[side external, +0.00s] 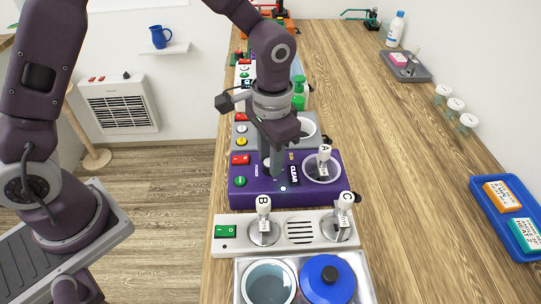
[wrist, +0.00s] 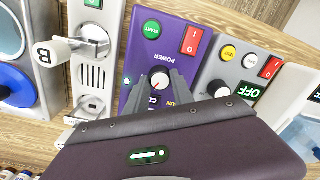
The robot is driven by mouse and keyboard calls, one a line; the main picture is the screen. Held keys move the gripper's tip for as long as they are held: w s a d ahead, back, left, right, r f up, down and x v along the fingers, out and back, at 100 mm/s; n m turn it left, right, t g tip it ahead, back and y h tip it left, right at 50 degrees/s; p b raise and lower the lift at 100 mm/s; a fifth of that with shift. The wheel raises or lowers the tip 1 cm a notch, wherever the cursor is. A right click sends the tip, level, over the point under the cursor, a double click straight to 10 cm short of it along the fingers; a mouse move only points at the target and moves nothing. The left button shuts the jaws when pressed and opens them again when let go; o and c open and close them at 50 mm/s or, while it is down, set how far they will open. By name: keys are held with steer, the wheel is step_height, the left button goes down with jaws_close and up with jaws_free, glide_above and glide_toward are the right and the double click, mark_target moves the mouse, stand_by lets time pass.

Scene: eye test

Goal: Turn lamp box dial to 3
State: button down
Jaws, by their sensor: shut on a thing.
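My gripper (side external: 274,170) reaches down onto a purple box (side external: 248,197) in the side view. In the wrist view, my gripper's fingers (wrist: 163,82) are shut on the sides of a white round dial (wrist: 158,79) with a red pointer mark, on the purple box (wrist: 136,50). "POWER" is printed beside this dial; its scale numbers are too small or hidden to read. A grey box (wrist: 211,71) next to it has a black knob (wrist: 218,88) and a green "OFF" display (wrist: 251,91). No label shows which box is the lamp box.
The purple box also has a green START button (wrist: 152,29), a red switch (wrist: 191,40) and a dark "CLEAR" display (side external: 294,171). A lever marked A (side external: 324,154) stands close right of my gripper. A white box (side external: 284,242) with levers B and C stands nearer.

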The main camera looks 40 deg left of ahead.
steer(key=m, duration=0.4)
steer(key=shift+w, duration=0.1)
steer(key=shift+m, duration=2)
steer(key=c, duration=1.1)
jaws_free()
steer(key=r, duration=0.7)
steer(key=shift+s+r, duration=0.1)
steer(key=shift+s, duration=0.1)
steer(key=shift+d, duration=0.1)
